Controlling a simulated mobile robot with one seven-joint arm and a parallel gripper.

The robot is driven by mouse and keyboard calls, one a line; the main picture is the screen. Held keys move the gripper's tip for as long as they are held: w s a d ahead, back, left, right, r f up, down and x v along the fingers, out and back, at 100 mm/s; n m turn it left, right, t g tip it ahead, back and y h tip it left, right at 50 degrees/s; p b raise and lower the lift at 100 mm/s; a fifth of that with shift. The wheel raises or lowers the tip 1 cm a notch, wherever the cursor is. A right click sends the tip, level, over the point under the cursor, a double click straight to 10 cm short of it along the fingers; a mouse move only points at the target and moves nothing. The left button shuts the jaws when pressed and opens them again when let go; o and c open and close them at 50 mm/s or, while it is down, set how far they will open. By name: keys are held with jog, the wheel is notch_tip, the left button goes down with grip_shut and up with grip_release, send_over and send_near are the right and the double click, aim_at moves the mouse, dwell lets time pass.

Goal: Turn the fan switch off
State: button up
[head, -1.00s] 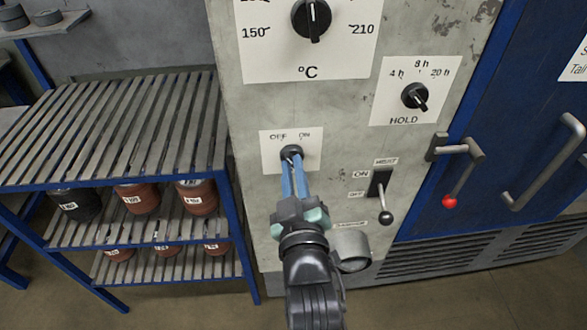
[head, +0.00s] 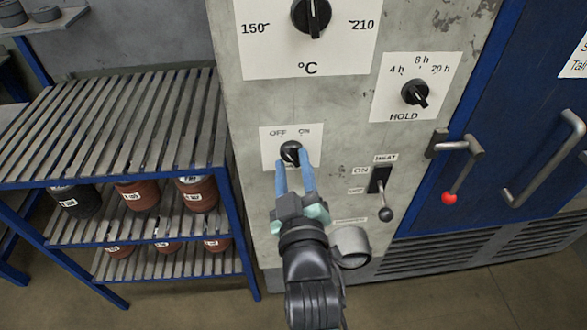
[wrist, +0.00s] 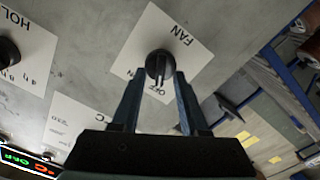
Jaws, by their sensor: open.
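The fan switch is a black round knob (head: 290,152) on a white plate (head: 268,150) marked OFF and ON, low on the grey panel. In the wrist view the knob (wrist: 160,65) sits on its FAN plate (wrist: 190,62), and its raised bar points roughly toward the OFF label. My gripper (head: 294,162) is open in front of the knob, its blue fingers spread to either side of it. In the wrist view the gripper (wrist: 159,77) frames the knob between its fingertips. I cannot tell whether either finger touches it. The ON label is not readable there.
A HEAT lever switch (head: 380,185) and a round grey fitting (head: 350,246) are close at right. The HOLD dial (head: 415,93) and temperature dial (head: 312,15) are above. A slatted rack (head: 110,120) with several jars stands left; a blue door (head: 530,110) is right.

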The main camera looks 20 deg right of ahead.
jog(key=b+v, duration=0.2)
jog(key=v, duration=1.1)
